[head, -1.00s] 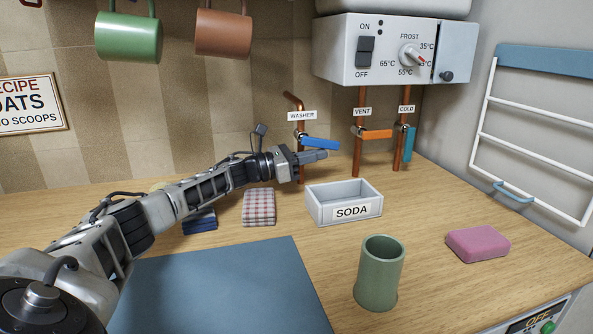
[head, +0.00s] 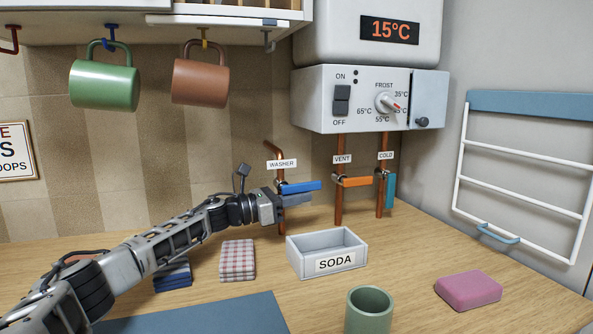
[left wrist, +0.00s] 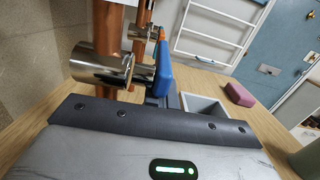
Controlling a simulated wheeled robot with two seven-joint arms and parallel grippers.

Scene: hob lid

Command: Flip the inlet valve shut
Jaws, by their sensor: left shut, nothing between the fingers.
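Three labelled valves sit on copper pipes at the back wall. The washer valve's blue handle (head: 303,187) sticks out sideways to the right, across its pipe. The vent valve's orange handle (head: 357,181) also points right. The cold valve's teal handle (head: 390,190) hangs down along its pipe. No label reads "inlet". My left gripper (head: 303,200) is shut and empty, just under the blue handle; I cannot tell whether they touch. In the left wrist view the blue handle (left wrist: 163,66) stands just beyond the dark fingers. My right gripper is not in view.
A white heater box (head: 365,98) hangs above the pipes. The soda tray (head: 327,252), a pink sponge (head: 468,290) and a green cup (head: 369,308) stand on the counter. Folded cloths (head: 238,260) lie near my left arm. Mugs (head: 104,84) hang overhead.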

